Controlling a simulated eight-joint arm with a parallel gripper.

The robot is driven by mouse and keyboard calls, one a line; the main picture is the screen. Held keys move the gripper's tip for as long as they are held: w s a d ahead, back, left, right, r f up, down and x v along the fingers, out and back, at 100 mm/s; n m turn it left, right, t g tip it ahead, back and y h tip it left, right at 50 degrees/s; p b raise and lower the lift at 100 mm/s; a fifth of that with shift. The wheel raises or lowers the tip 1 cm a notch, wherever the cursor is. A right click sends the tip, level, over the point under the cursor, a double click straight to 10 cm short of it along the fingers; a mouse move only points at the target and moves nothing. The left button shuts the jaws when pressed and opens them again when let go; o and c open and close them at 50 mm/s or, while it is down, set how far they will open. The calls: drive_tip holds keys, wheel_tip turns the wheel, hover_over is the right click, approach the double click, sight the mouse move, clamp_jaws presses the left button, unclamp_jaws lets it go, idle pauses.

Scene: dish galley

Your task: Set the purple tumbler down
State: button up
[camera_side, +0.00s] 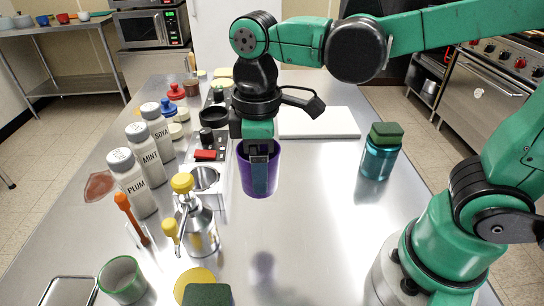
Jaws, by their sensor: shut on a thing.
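The purple tumbler (272,178) is near the middle of the steel table, upright. My gripper (260,168) comes down from above and is shut on the tumbler, with a finger inside its mouth. The green arm and black wrist hide part of the tumbler's rim. I cannot tell whether its base touches the table; a faint dark reflection (262,265) shows on the steel in front of it.
Shakers labelled PLUM (133,182), MINT (146,153) and SOYA (158,130) stand at the left. A teal jar (379,160) stands right, a white board (318,122) behind. The steel front right of the tumbler is clear.

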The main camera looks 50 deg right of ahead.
wheel_tip(320, 180, down, 11)
drive_tip(key=shift+f, duration=0.15)
idle(0.4)
drive_tip(key=shift+f, duration=0.1)
drive_tip(key=o, duration=1.2)
drive_tip(key=shift+c, duration=0.2)
wheel_tip(320, 180, up, 12)
drive_tip(key=shift+d+m+t, duration=0.3)
drive_tip(key=shift+d+m, duration=0.1)
drive_tip(key=d+m+t, duration=0.6)
drive_tip(key=d+m, duration=0.2)
drive_tip(key=shift+w+f+t, duration=0.25)
drive_tip(key=shift+w+t, duration=0.05)
drive_tip(key=shift+w, duration=0.05)
